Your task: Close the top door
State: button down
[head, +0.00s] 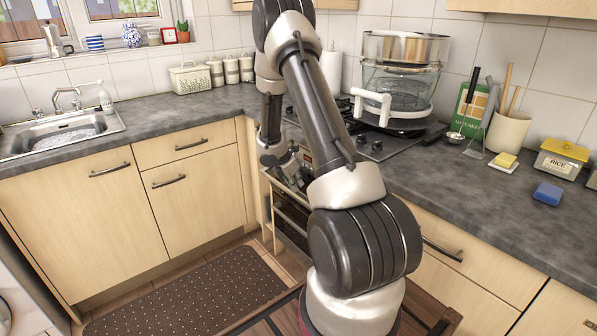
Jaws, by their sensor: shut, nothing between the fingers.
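The oven (288,226) stands under the hob in the right-hand run of units, with dark glass fronts in a pale frame. Its top door (287,183) seems to be tilted out from the front, but my arm hides much of it and I cannot tell how far. My gripper (299,172) is small in the head view, partly behind my arm, at the upper part of the oven front. It is shut and holds nothing. I cannot tell whether it touches the door.
The worktop (470,190) above the oven carries a glass steamer (400,85), a utensil pot (508,132), a rice tin (562,157) and a blue sponge (548,193). The sink (60,135) is at left. A dotted mat (190,295) lies on the open floor.

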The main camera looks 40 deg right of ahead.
notch_tip(320, 180, up, 6)
jog(key=h, duration=0.1)
send_near(300, 199)
jog(key=d+f, duration=0.4)
jog(key=d, duration=0.1)
jog(key=shift+w, duration=0.1)
dwell(0.5)
jog(key=shift+d, duration=0.1)
